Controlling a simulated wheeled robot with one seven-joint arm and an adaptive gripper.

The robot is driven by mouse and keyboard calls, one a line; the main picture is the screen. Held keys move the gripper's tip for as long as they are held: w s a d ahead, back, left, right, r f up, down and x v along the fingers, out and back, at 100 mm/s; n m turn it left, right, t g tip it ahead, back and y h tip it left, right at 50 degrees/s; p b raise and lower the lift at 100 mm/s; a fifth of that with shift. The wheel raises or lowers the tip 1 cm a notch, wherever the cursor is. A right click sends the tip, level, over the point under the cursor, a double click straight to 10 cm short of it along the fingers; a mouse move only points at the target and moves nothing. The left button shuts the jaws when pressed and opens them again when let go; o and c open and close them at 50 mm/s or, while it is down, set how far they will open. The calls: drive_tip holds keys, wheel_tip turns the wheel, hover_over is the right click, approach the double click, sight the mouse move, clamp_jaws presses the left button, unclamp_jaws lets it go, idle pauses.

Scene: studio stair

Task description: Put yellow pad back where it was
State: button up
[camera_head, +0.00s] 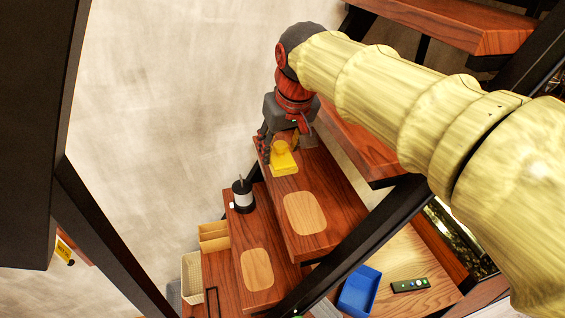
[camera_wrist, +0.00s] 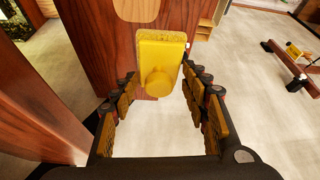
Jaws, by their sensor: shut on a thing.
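The yellow pad (camera_head: 285,164) is a block with a round knob, seen at the end of my gripper (camera_head: 279,142) above the upper wooden tread (camera_head: 326,180). In the wrist view, the pad (camera_wrist: 161,50) extends out between the fingertips, with its knob toward the palm. My gripper (camera_wrist: 163,88) is shut on the pad; the exact contact at the knob is hard to see. Whether the pad touches the tread is unclear.
Pale rounded patches mark the upper tread (camera_head: 305,213) and lower tread (camera_head: 257,270). A black-and-white canister (camera_head: 243,197) stands left of the pad. A wooden box (camera_head: 213,238), pale basket (camera_head: 192,279), blue bin (camera_head: 358,291) and dark remote (camera_head: 410,285) are lower down.

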drive_tip(key=w+f+p, duration=0.1)
drive_tip(key=w+f, duration=0.1)
drive_tip(key=w, duration=0.2)
drive_tip(key=w+d+f+p, duration=0.1)
drive_tip(key=w+f, duration=0.5)
drive_tip(key=w, duration=0.1)
drive_tip(key=shift+w+d+f+p, duration=0.2)
drive_tip(key=shift+w+d+p, duration=0.05)
drive_tip(key=shift+w+p, duration=0.15)
drive_tip(key=shift+f, duration=0.2)
drive_tip(key=c, duration=0.3)
drive_tip(key=f, duration=0.3)
drive_tip(key=shift+w+f+p, duration=0.15)
drive_tip(key=shift+w+p, duration=0.15)
clamp_jaws()
drive_tip(key=shift+s+f, duration=0.1)
drive_tip(key=shift+f, duration=0.1)
drive_tip(key=o, duration=0.9)
unclamp_jaws()
drive_tip(key=o, duration=0.5)
